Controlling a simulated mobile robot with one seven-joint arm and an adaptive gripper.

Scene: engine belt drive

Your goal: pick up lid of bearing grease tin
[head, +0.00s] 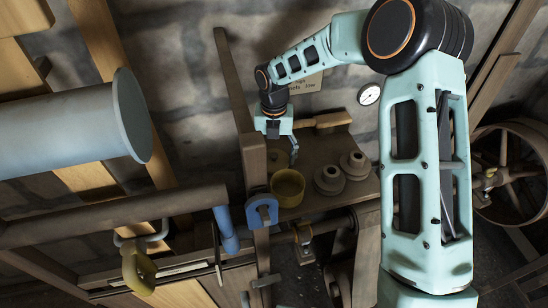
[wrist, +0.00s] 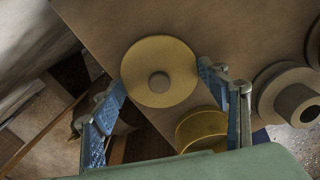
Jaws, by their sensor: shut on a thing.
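The lid of the bearing grease tin (wrist: 159,72), a round yellow disc with a small knob at its centre, shows in the wrist view between my fingertips. My gripper (wrist: 162,76) is shut on the lid, one blue finger against each side of its rim. In the head view my gripper (head: 293,150) is over the shelf, and I cannot make out the lid there. The yellow tin (head: 287,187) stands open on the shelf, below my gripper. It also shows in the wrist view (wrist: 203,130), partly hidden by the right finger.
Two grey stepped round parts (head: 329,180) stand on the wooden shelf (head: 318,150) to the right of the tin. A wooden-handled brush (head: 325,120) lies at the back. A wooden post (head: 252,165) and a blue bracket (head: 261,209) stand at the shelf's left side.

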